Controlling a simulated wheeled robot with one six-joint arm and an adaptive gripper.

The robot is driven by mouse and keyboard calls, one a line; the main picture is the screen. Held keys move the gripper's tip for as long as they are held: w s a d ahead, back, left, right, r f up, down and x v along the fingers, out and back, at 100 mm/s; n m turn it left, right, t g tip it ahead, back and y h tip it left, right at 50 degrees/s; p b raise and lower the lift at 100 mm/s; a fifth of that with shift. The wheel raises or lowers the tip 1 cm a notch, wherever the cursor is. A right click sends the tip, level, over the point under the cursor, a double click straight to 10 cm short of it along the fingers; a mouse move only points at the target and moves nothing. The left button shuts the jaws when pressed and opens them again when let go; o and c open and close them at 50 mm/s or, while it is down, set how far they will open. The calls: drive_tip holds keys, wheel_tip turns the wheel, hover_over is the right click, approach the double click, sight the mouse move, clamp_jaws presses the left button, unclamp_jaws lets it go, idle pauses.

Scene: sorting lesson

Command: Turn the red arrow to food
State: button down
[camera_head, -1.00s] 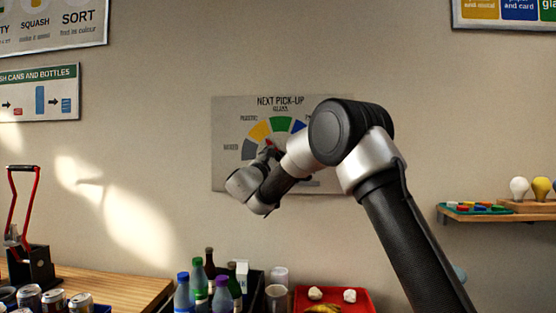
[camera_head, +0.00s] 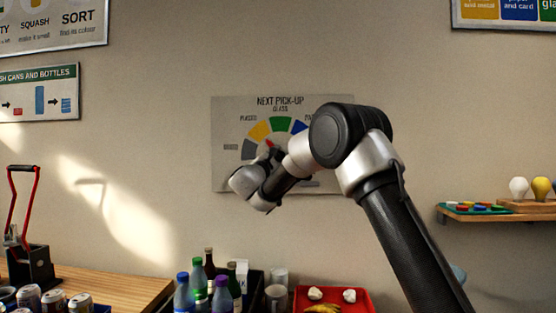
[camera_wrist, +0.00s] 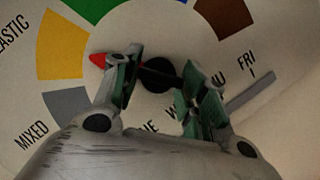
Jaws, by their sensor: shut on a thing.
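The dial board (camera_head: 228,175), headed "NEXT PICK-UP", hangs on the wall, partly hidden by my arm. The red arrow's tip (camera_wrist: 97,60) shows beside a finger in the wrist view, left of the black hub (camera_wrist: 160,75). It points toward the yellow segment (camera_wrist: 62,45). The tip also shows small in the head view (camera_head: 270,144). My gripper (camera_wrist: 158,82) is shut on the arrow, its fingers around the dark shaft near the hub. A brown segment (camera_wrist: 225,15) lies at upper right in the wrist view; its label is out of view.
A grey segment (camera_wrist: 68,103) sits by "MIXED", and a grey bar (camera_wrist: 250,90) is right of my fingers. Below the board are bottles (camera_head: 199,283) and a red tray (camera_head: 360,298). A shelf (camera_head: 470,214) is at right.

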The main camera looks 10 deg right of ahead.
drive_tip(key=shift+m, duration=0.4)
drive_tip(key=m+g+y, duration=0.1)
drive_tip(key=m, duration=0.4)
drive_tip(key=m+g+y, duration=0.1)
drive_tip(key=m+g, duration=0.1)
drive_tip(key=m, duration=0.3)
drive_tip(key=m+g+y, duration=0.1)
drive_tip(key=m+y, duration=0.1)
drive_tip(key=m, duration=0.3)
drive_tip(key=shift+r+m+g, duration=0.3)
drive_tip(key=shift+m, duration=0.1)
drive_tip(key=m+y, duration=0.2)
drive_tip(key=m, duration=0.1)
drive_tip(key=shift+d+m+y, duration=0.15)
drive_tip(key=shift+m+y, duration=0.25)
drive_tip(key=c, duration=0.8)
unclamp_jaws()
